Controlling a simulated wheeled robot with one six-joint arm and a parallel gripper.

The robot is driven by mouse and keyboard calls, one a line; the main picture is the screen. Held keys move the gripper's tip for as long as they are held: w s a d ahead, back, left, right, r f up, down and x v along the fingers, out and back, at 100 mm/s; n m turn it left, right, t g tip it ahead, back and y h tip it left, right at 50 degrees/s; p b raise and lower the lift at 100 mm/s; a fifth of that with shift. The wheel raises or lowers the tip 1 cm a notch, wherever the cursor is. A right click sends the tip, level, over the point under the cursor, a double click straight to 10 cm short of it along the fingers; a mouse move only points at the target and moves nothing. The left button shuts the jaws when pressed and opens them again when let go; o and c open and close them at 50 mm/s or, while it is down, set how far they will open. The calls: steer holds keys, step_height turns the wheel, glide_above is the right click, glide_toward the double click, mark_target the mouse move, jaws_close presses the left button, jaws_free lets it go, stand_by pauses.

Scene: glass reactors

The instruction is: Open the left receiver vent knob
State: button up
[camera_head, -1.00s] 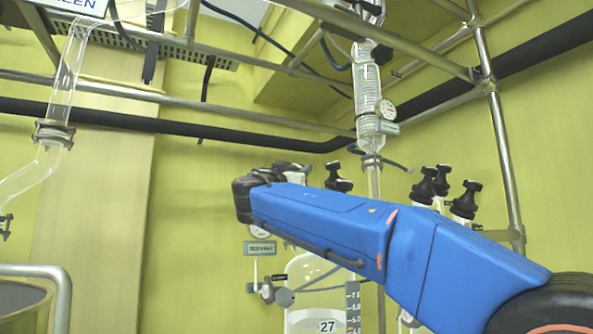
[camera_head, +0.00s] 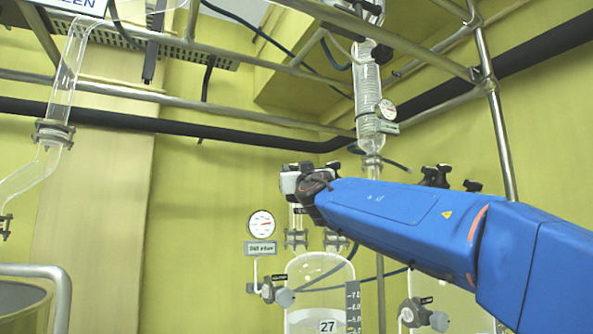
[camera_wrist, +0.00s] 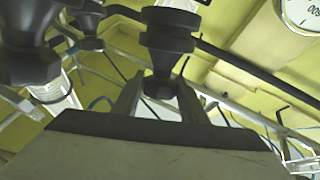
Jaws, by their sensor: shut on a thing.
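The left glass receiver (camera_head: 303,290), marked 27, stands below my gripper in the head view. My gripper (camera_head: 291,183) is at the tops of its necks, and my blue arm comes in from the right. In the wrist view a black stepped knob (camera_wrist: 168,42) stands between the two fingers, and my gripper (camera_wrist: 160,88) is shut on its narrow lower part. It appears to be the left receiver's vent knob; in the head view it is mostly hidden by my gripper. How far it is turned cannot be told.
More black knobs (camera_head: 436,175) stand behind my arm. In the wrist view, another black knob (camera_wrist: 28,50) is close on the left. A glass condenser (camera_head: 368,95) hangs above.

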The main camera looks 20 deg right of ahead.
steer(key=o, duration=0.9)
steer(key=shift+a, duration=0.1)
steer(key=shift+r+m+h, duration=0.1)
steer(key=shift+m+h, duration=0.3)
steer(key=m+g+h, duration=0.1)
steer(key=m+h, duration=0.2)
steer(key=h, duration=0.1)
steer(key=m+g+h, duration=0.1)
steer(key=m+h, duration=0.3)
steer(key=h, duration=0.1)
steer(key=shift+g, duration=0.4)
steer(key=m+g+h, duration=0.4)
steer(key=m+h, duration=0.1)
steer(key=shift+g+h, duration=0.3)
steer(key=shift+h, duration=0.1)
steer(key=shift+m+g, duration=0.3)
steer(key=shift+m, duration=0.2)
